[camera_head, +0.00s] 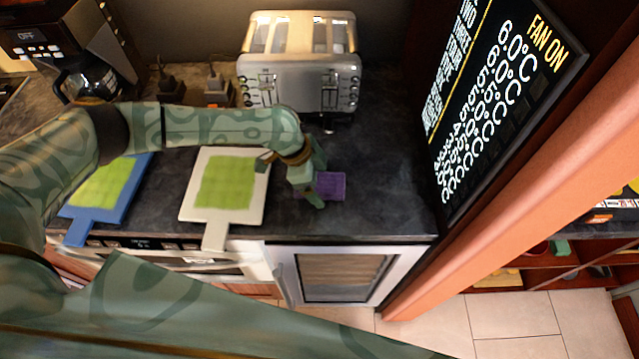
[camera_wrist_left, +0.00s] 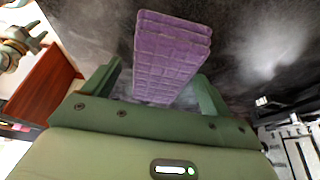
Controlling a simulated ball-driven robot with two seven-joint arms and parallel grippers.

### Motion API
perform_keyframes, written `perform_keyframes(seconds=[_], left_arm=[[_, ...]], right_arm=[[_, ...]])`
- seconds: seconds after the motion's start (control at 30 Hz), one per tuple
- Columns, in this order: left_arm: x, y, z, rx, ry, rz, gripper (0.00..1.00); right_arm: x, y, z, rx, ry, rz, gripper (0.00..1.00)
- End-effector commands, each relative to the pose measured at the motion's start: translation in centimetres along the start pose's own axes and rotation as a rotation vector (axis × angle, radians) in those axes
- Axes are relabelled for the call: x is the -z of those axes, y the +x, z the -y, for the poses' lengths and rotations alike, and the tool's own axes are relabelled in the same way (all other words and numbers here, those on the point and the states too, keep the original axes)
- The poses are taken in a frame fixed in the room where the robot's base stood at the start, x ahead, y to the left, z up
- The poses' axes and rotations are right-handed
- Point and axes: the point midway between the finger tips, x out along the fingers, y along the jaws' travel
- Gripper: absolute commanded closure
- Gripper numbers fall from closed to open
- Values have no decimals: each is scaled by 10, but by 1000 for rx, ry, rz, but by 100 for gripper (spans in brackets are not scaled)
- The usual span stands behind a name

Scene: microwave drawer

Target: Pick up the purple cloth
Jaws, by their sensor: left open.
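The purple cloth (camera_head: 331,186) lies folded on the dark counter, near its front edge and right of the white board. It also shows in the left wrist view (camera_wrist_left: 172,55), reaching down between the two fingers. My left gripper (camera_head: 314,190) is open, just at the left side of the cloth in the head view. In the left wrist view its fingers (camera_wrist_left: 160,90) stand apart, one on each side of the cloth, with gaps beside it. My right gripper is not in view.
A silver toaster (camera_head: 300,68) stands behind the cloth. A white board (camera_head: 247,211) with a green cloth and a blue board (camera_head: 80,227) with another lie to the left. A dark display panel (camera_head: 500,95) rises on the right. Counter right of the cloth is clear.

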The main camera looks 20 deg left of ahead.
Motion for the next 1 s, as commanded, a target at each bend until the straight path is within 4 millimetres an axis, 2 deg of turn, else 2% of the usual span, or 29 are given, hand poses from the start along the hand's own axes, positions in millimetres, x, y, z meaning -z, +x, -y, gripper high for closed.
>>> perform_keyframes(seconds=[0.03, 0.17, 0.2, 0.47, 0.67, 0.77, 1.0], left_arm=[[0, 0, 0, 0, 0, 0, 24], [0, 0, 0, 0, 0, 0, 60], [0, 0, 0, 0, 0, 0, 63], [0, -1, 0, 0, 0, 0, 64], [6, -14, 0, 1, 1, -1, 64], [13, -30, 1, 3, 3, -2, 64], [22, -93, -46, 1, 5, -3, 64]], right_arm=[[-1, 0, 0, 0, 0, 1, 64], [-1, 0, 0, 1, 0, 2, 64], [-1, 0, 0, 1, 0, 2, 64], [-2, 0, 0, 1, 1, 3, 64], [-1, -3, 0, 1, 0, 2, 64], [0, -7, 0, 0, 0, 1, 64], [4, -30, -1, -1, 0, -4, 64]])
